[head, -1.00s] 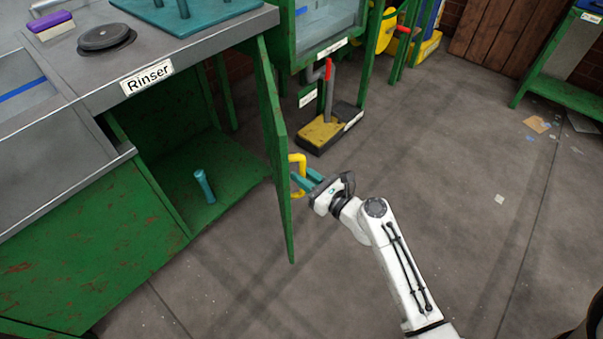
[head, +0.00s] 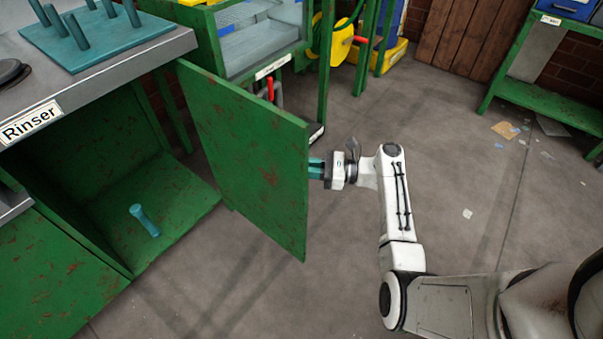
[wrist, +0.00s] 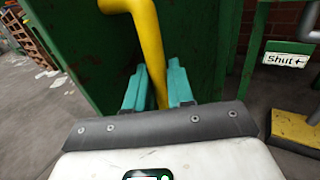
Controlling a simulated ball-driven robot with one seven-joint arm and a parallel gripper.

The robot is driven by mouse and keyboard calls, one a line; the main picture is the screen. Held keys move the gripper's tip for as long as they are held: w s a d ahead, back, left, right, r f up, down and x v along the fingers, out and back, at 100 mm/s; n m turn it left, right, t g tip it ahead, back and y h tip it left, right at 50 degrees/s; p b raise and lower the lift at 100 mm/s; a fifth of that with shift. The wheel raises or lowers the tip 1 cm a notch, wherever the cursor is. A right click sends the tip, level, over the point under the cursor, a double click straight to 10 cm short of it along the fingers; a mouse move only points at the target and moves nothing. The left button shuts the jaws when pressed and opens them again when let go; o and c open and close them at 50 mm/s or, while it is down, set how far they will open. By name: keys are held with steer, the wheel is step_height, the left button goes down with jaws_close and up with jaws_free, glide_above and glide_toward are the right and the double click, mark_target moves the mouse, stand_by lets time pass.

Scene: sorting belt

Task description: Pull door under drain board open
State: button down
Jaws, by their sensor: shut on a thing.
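The green door (head: 250,160) under the drain board (head: 95,35) stands swung open, its inner face toward the head camera. Its yellow handle (wrist: 146,40) shows in the wrist view, between the teal fingers of my gripper (wrist: 158,88). My gripper is shut on the handle; in the head view its fingers (head: 316,168) show at the door's right edge, and the door hides the handle there. The cupboard (head: 90,190) behind the door is open, with a teal cylinder (head: 145,220) on its floor.
A teal peg board (head: 100,45) lies on the drain board. A green stand with a tub (head: 262,45) is close behind the door. A green table (head: 550,105) stands at the far right. The floor (head: 470,170) right of the door is mostly clear.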

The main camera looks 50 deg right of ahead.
steer(key=shift+w+d+r+n, duration=0.15)
steer(key=shift+w+d+n, duration=0.15)
steer(key=shift+w, duration=0.2)
steer(key=shift+a, duration=0.1)
steer(key=c, duration=1.1)
jaws_free()
steer(key=shift+a, duration=0.1)
steer(key=shift+s, duration=0.1)
steer(key=p+v, duration=0.1)
steer(key=v, duration=0.9)
steer(key=shift+s+d+p, duration=0.2)
steer(key=shift+d+p, duration=0.1)
steer(key=shift+d, duration=0.15)
